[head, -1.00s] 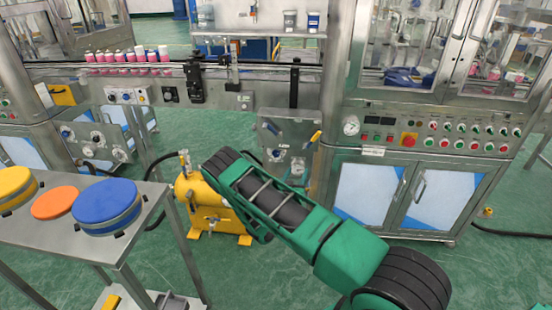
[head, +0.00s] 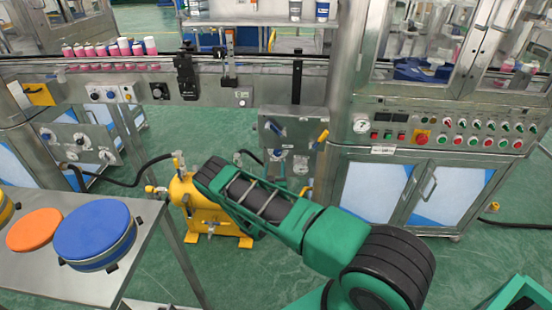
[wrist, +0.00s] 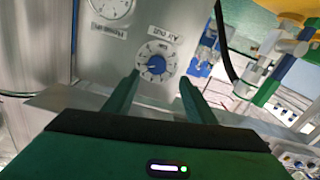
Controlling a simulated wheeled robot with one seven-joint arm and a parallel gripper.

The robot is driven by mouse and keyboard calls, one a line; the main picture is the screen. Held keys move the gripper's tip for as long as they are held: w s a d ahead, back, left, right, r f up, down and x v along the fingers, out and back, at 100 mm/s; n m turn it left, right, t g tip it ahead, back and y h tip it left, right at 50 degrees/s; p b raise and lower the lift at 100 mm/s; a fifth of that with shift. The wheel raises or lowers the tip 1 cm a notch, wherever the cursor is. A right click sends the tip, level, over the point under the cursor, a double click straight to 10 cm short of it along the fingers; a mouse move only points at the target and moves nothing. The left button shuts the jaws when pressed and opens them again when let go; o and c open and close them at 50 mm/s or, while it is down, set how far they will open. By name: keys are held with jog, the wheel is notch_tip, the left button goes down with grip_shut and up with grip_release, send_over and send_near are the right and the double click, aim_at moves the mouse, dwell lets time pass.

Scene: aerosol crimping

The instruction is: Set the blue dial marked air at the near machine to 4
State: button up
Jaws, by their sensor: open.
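The blue dial (wrist: 155,66) is in the wrist view, a blue knob on a round, marked white scale on a grey metal panel. A label beside it appears to begin with "Air"; the number it points to is too small to read. My gripper (wrist: 158,82) is open, its two green fingers spread on either side of the dial's lower part in the picture. Nothing is between the fingers, and I cannot tell how far the tips are from the panel. In the head view my arm hides the gripper, and I cannot make out this dial there.
A round gauge (wrist: 109,6) is beside the dial. In the head view, a yellow tank (head: 211,218) with a hose stands beyond my arm. A metal table (head: 40,276) with round blue and orange pads is at left. Green floor lies between it and the cabinets.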

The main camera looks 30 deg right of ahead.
aim_at(277, 154)
jog(key=x, duration=0.8)
jog(key=shift+s+d, duration=0.2)
jog(key=c, duration=1)
